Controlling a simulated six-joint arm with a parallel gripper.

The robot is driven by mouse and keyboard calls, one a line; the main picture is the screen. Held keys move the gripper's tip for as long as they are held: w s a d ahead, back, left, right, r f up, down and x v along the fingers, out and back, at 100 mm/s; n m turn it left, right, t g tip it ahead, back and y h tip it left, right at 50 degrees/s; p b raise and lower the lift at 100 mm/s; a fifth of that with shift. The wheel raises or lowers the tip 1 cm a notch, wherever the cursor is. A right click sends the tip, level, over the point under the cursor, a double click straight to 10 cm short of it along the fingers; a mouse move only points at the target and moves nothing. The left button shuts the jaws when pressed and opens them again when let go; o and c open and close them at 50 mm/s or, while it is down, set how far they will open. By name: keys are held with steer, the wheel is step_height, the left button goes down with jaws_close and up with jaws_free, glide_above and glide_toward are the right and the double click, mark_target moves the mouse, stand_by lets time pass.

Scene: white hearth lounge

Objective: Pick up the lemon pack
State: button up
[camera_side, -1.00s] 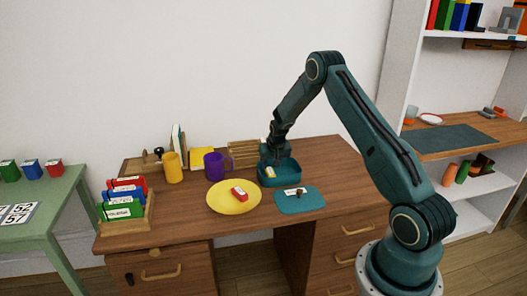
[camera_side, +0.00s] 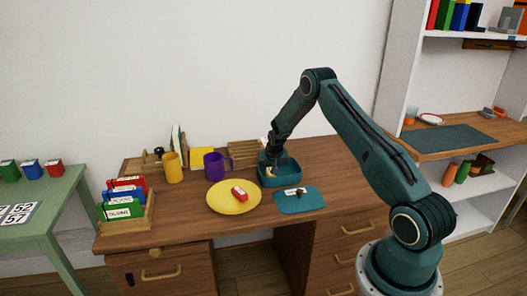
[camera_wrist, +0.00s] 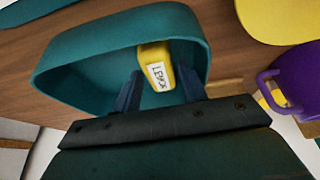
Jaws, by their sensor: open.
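The lemon pack (camera_wrist: 157,68) is a small yellow box with a white label reading LEMON. It lies inside a teal bin (camera_wrist: 62,62), near one wall, in the wrist view. In the side view the bin (camera_side: 291,178) stands on the brown desk, and the pack (camera_side: 270,171) shows only as a small yellow patch. My gripper (camera_wrist: 162,85) is open, with its two dark fingers apart and the near end of the pack between them. In the side view my gripper (camera_side: 274,167) is down in the bin. I cannot tell whether the fingers touch the pack.
A yellow plate (camera_side: 224,203) with a red pack (camera_side: 239,193) stands left of the bin. A teal mat (camera_side: 309,204) lies in front. A purple mug (camera_side: 215,165) and a yellow mug (camera_side: 172,168) stand behind the plate. The bin's walls surround my fingers.

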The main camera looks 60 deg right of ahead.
steer(key=shift+c, duration=0.2)
steer(key=c, duration=0.7)
steer(key=shift+r, duration=0.1)
step_height(320, 180, up, 20)
stand_by(0.4)
stand_by(0.4)
